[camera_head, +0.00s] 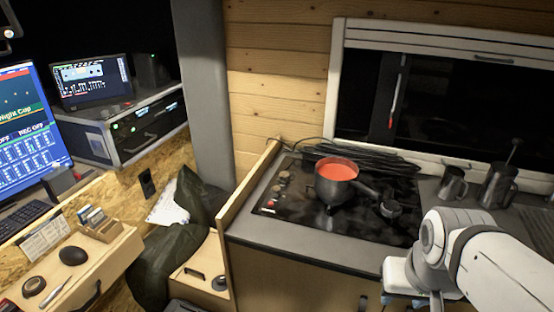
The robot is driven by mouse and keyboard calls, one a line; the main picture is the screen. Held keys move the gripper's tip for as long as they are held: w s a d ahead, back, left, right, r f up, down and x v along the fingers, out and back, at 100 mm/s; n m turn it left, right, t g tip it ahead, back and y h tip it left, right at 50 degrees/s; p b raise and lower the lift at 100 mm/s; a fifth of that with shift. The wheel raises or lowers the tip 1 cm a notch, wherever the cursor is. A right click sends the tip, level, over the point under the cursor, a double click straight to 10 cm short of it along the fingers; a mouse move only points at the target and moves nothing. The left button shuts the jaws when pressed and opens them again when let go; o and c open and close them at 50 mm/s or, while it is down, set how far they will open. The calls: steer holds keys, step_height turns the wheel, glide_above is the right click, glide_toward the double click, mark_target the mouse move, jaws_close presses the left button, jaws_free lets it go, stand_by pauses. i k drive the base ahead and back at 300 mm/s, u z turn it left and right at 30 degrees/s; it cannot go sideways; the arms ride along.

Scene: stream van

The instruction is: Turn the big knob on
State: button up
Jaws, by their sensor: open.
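A dark cooktop (300,214) is set into the grey counter. Several small round knobs (283,173) sit in a row along its left side. I cannot tell which is the big knob or how they are turned. A larger dark round knob-like piece (219,283) sits on the low wooden box left of the counter. My white arm enters at the lower right, over the counter's front edge. My gripper's fingertips do not show; the arm runs out of the picture at the bottom. Nothing of mine is seen touching a knob.
A dark pot (327,191) with red contents stands on the cooktop, its handle pointing right. A small dark round object (390,209) is beside it. Metal mugs (453,184) stand at the right. A wooden panel (247,192) borders the counter's left side. The counter's front strip is clear.

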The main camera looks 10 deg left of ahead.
mark_target(285, 175)
steer(key=u, duration=0.6)
steer(key=k, duration=1.15)
steer(key=u, duration=0.5)
steer(key=i, duration=1.8)
steer(key=z, duration=0.8)
